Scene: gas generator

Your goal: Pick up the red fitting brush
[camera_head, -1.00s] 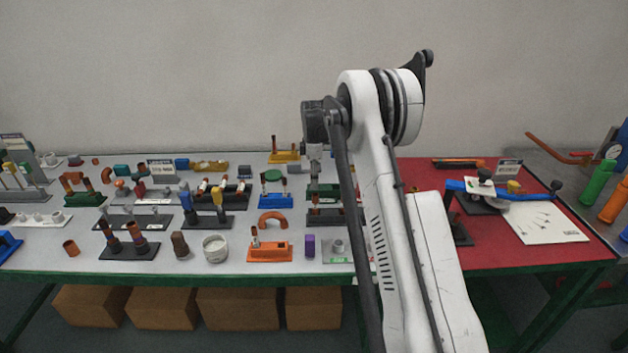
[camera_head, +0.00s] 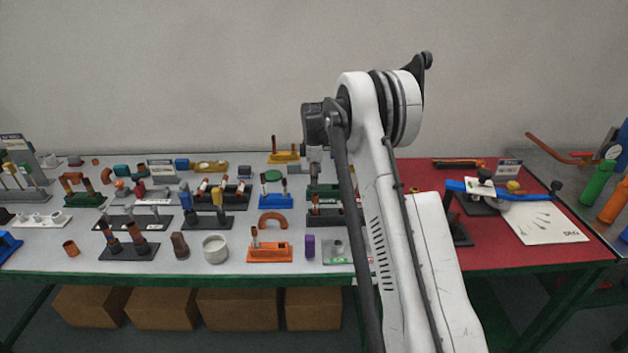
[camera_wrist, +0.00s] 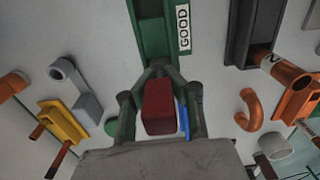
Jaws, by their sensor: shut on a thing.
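A dark red block-shaped thing (camera_wrist: 158,108), which I take for the red fitting brush, sits between the fingers of my gripper (camera_wrist: 158,74) in the wrist view. The fingers are closed in around it. Only its red end faces the camera; any bristles are hidden. A thin blue strip (camera_wrist: 183,121) shows beside it; I cannot tell what it belongs to. A green holder (camera_wrist: 154,35) with a GOOD label lies beyond the fingertips. In the head view my arm hides most of the gripper and the brush.
The grey table (camera_head: 190,262) is crowded with stands and fittings. A yellow stand (camera_wrist: 66,122) and an orange pipe bend (camera_wrist: 251,110) flank the gripper in the wrist view. A red mat (camera_head: 520,250) with a white sheet (camera_head: 545,222) lies at right.

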